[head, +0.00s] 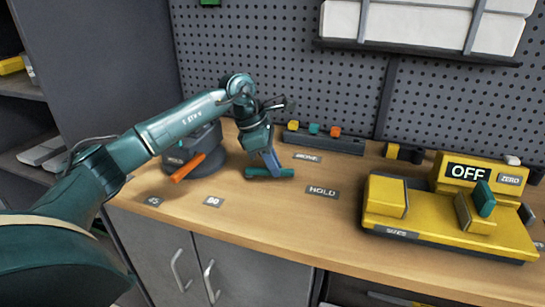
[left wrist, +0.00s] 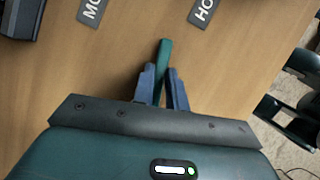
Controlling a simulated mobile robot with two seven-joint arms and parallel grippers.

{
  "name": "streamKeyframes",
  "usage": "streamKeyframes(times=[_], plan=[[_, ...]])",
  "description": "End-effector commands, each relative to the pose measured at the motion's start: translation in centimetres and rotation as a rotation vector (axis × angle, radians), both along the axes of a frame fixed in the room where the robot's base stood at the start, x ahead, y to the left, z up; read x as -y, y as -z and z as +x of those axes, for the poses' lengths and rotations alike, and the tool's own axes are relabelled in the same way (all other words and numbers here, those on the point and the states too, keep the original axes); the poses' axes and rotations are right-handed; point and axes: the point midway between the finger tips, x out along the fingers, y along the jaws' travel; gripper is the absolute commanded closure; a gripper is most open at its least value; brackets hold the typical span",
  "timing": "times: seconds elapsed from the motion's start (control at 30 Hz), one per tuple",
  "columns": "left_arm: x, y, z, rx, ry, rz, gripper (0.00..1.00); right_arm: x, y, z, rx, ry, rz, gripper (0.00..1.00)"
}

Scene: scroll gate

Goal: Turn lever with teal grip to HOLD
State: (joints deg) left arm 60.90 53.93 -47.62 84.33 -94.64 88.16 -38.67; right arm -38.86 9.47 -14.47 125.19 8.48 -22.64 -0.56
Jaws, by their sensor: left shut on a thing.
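The teal grip (head: 284,173) of the lever lies low over the wooden bench and points right in the head view. My left gripper (head: 272,165) is shut on it, with its blue fingers on either side. In the left wrist view the grip (left wrist: 164,54) sticks out between the fingertips (left wrist: 162,85), its end between the two labels. The label MOVE (head: 307,157) lies beyond the grip, and the label HOLD (head: 322,191) lies nearer the front right. The lever's pivot is hidden. My right gripper is not in view.
A lever with an orange grip (head: 188,168) stands left on a dark base. A yellow machine (head: 440,225) with an OFF sign and a teal knob (head: 484,198) stands right. A dark rack (head: 323,141) is behind. The bench around HOLD is clear.

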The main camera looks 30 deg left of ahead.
Motion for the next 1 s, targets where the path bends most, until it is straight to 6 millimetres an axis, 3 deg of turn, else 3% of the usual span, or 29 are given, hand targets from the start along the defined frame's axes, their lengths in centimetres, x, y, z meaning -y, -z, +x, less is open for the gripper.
streamKeyframes(times=[0.4,1.0], plan=[[0.5,-0.1,-1.2,0.002,0.226,-0.001,1.00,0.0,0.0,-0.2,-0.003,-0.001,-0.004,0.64],[0.6,-0.1,-1.5,0.002,0.274,0.000,1.00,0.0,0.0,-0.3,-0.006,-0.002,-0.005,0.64]])
